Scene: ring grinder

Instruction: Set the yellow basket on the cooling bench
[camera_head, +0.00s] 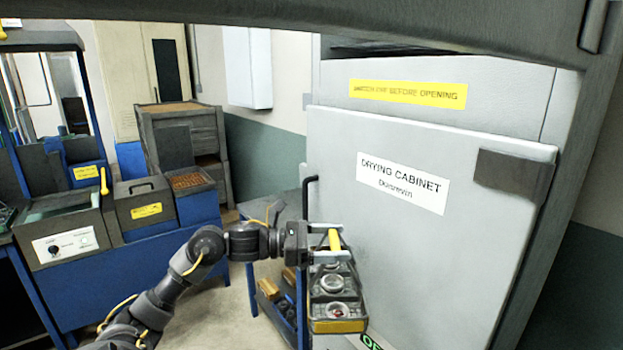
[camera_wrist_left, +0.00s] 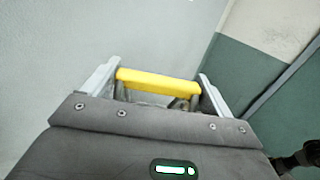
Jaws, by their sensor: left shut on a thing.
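The yellow basket (camera_head: 337,325) is a dark tray with a yellow front edge and a yellow handle, and it holds several round metal parts. My left gripper (camera_head: 333,249) is shut on its yellow handle, which also shows between the fingers in the left wrist view (camera_wrist_left: 158,84). The basket hangs below the gripper, in front of the drying cabinet door. A blue-framed bench or cart (camera_head: 262,212) with a dark top stands behind my left arm; I cannot tell whether it is the cooling bench. My right gripper is not in view.
The grey drying cabinet (camera_head: 430,260) fills the right side, close to the basket, with a black handle (camera_head: 310,190) at its left edge. A blue workstation (camera_head: 75,290) with a control box and bins stands at left. Clear floor lies between workstation and cart.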

